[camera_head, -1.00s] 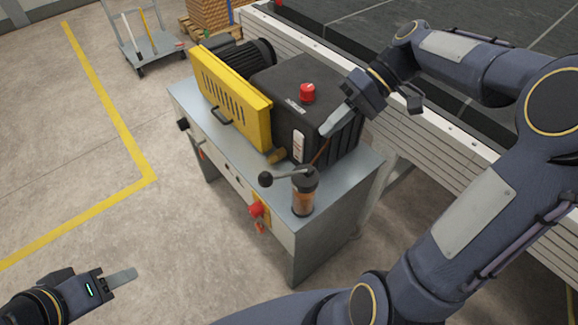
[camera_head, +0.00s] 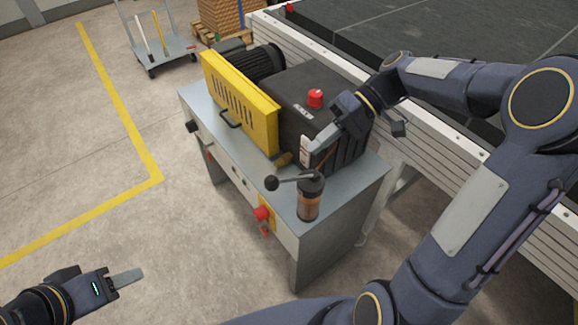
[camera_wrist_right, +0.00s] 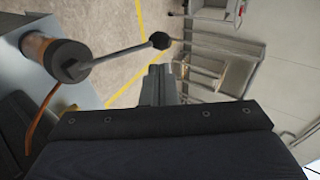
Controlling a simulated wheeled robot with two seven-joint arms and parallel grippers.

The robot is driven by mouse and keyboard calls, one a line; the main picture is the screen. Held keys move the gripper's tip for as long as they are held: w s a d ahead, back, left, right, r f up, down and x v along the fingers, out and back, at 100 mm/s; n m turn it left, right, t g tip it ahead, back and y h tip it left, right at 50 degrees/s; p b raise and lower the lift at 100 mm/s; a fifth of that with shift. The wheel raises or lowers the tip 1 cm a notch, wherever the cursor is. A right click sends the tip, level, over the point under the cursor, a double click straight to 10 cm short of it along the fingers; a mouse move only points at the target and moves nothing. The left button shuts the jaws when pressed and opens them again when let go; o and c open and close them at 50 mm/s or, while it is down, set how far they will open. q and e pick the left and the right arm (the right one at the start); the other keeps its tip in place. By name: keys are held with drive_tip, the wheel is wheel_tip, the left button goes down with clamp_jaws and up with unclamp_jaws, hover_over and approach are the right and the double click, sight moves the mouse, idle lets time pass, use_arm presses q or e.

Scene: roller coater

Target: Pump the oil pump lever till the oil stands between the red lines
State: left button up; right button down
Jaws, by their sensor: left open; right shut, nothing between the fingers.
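The oil pump (camera_head: 308,207) is a clear cylinder of amber oil with a dark cap, standing upright on the grey cabinet's front corner. Its lever (camera_head: 290,180) points left from the cap and ends in a black ball (camera_head: 271,183). In the right wrist view the lever (camera_wrist_right: 115,53) and ball (camera_wrist_right: 160,40) lie beyond my fingers, apart from them. The oil level and red lines are too small to read. My left gripper (camera_head: 122,282) is open, low at left.
The black housing (camera_head: 290,92) with a red cap (camera_head: 315,98) and the yellow guard (camera_head: 238,105) stand behind the pump. A red button (camera_head: 262,213) is on the cabinet front. A conveyor (camera_head: 440,115) runs behind at right.

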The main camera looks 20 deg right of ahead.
hover_over(293, 179)
drive_tip(key=s+a, duration=0.1)
wheel_tip(293, 179, down, 5)
drive_tip(key=shift+a+r+p, duration=0.15)
drive_tip(key=shift+p, duration=0.15)
